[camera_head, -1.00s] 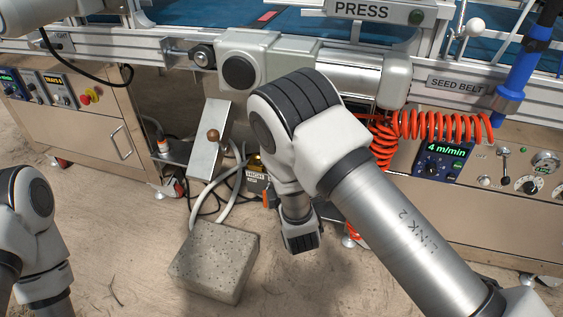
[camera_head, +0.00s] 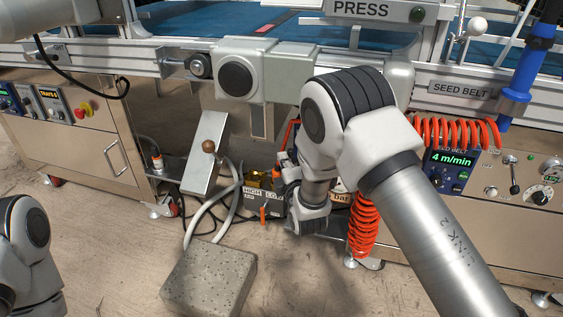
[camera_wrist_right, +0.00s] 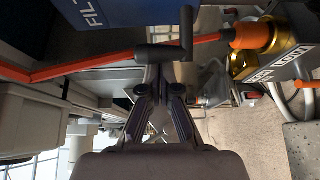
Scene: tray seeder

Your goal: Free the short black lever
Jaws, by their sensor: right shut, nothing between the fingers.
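A short black lever (camera_wrist_right: 186,30) with a bent, L-shaped form shows at the top middle of the right wrist view. An orange bar (camera_wrist_right: 85,66) runs from the left edge up to it and continues on its right side. My right gripper (camera_wrist_right: 163,64) has its fingers together and empty, with the tips right by the lever's lower end; I cannot tell whether they touch. In the head view the right wrist (camera_head: 309,206) is low under the press, and it hides the lever and the fingertips. My left arm shows at the left, but its gripper is out of view.
A brass valve (camera_wrist_right: 245,65) with an orange handle (camera_wrist_right: 250,36) sits close right of the lever, above a HIGH/LOW label. A blue FILT-marked panel (camera_wrist_right: 130,12) is close by. A coiled orange hose (camera_head: 363,225) hangs beside my right arm. A stone block (camera_head: 208,279) lies on the floor.

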